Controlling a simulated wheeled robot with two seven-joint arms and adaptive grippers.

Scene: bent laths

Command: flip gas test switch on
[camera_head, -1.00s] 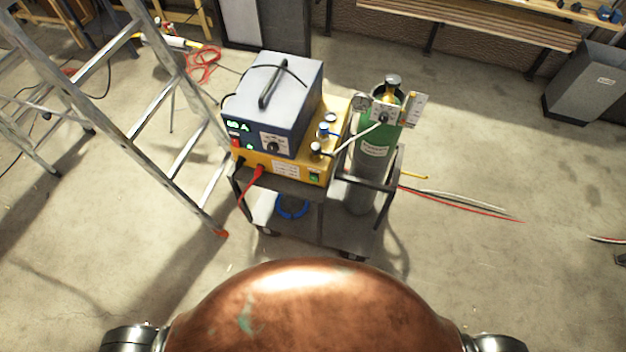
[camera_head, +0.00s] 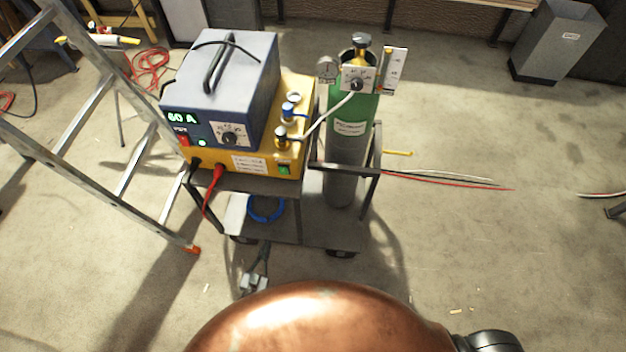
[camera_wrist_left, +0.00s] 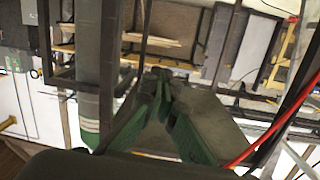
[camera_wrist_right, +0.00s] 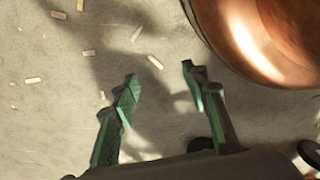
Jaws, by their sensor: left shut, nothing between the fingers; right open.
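The welding set stands on a cart, with a blue-grey power unit (camera_head: 222,90) on a yellow base unit (camera_head: 252,158). A small green switch (camera_head: 284,170) sits at the right of the yellow front; its position and label are too small to read. A red switch (camera_head: 183,138) is on the blue-grey front. My left gripper (camera_head: 262,248) is low in front of the cart, below the switches and apart from them. In the left wrist view its green fingers (camera_wrist_left: 160,78) are shut and empty. My right gripper (camera_wrist_right: 158,73) is open and empty above the floor.
A green and grey gas cylinder (camera_head: 346,150) with a regulator stands at the cart's right. A ladder (camera_head: 95,130) is close on the left. Floor right of the cart is mostly clear, with thin cables lying there.

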